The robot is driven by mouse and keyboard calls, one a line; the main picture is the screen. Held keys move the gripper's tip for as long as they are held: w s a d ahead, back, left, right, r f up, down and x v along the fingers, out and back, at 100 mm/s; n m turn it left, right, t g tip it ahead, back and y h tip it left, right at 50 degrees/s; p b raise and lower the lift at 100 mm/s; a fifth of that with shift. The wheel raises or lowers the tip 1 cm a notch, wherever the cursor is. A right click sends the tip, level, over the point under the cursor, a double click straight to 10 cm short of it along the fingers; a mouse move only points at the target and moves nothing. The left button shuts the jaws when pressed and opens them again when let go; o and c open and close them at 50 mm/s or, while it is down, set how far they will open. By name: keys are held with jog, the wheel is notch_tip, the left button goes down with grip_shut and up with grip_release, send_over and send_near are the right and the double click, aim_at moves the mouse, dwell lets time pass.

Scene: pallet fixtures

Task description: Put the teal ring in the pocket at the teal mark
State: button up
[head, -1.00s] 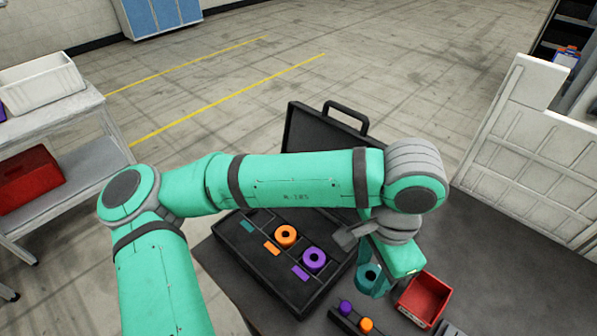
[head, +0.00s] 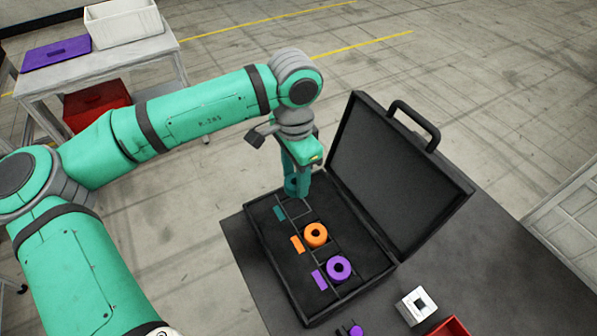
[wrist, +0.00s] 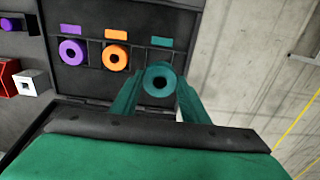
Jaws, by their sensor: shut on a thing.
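My gripper (head: 297,184) is shut on the teal ring (wrist: 158,82), which shows between the two teal fingers in the wrist view. In the head view the ring (head: 291,186) is partly hidden by the fingers. It is held at the far left end of the open black case (head: 265,262), near the pocket (head: 296,207) at the teal mark (head: 280,213). The teal mark also shows in the wrist view (wrist: 159,42), just beyond the ring. I cannot tell the ring's height above the pocket.
An orange ring (head: 316,235) and a purple ring (head: 338,268) sit in the case's other pockets. The raised lid (head: 390,185) stands to the right of my gripper. A white block with a square hole (head: 416,306) and a red bin (head: 450,328) are on the table.

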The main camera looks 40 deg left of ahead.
jog(key=shift+s+d+f, duration=0.1)
jog(key=shift+f, duration=0.8)
jog(key=shift+s+d+f, duration=0.1)
jog(key=shift+f, duration=0.75)
jog(key=shift+a+f, duration=0.1)
jog(key=shift+f, duration=0.9)
jog(key=shift+f, duration=1.2)
jog(key=o, duration=1.6)
jog(key=shift+o, duration=0.2)
jog(key=shift+r, duration=4.5)
